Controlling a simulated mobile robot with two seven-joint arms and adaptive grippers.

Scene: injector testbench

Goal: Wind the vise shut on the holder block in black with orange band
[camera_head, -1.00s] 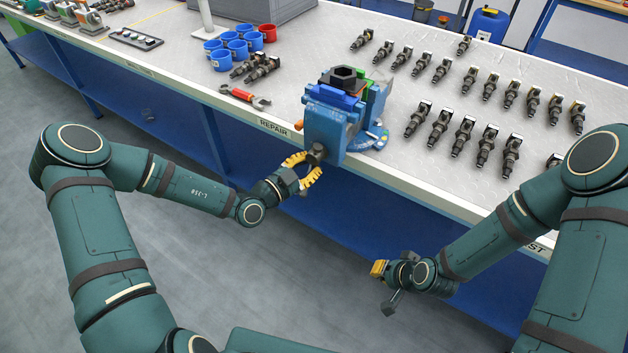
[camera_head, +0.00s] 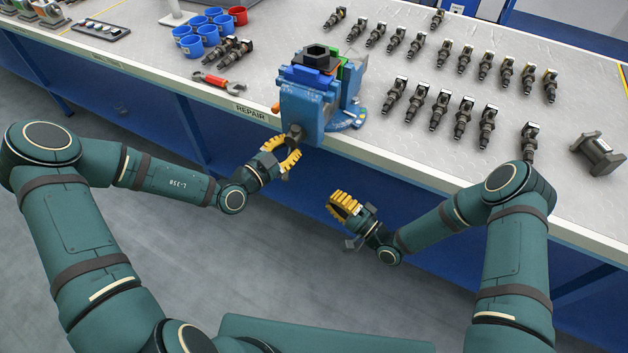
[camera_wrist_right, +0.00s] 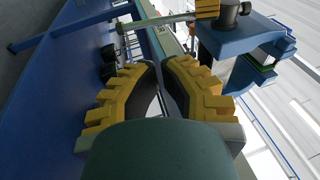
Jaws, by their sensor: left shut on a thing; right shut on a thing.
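The blue vise (camera_head: 302,107) stands at the bench's front edge and also shows in the wrist view (camera_wrist_right: 228,42). The black holder block (camera_head: 317,51) with a hex-shaped opening sits in the top of the vise; a little orange shows at its side. Whether the jaws touch it I cannot tell. My left gripper (camera_head: 291,152) is shut on the dark vise handle (camera_head: 295,132) at the vise's front. My right gripper (camera_head: 341,204) is below and right of it, off the bench edge, its fingers (camera_wrist_right: 162,66) closed close together; I see nothing between them.
A dark grey block (camera_head: 598,153) lies at the far right. The space before the bench is free.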

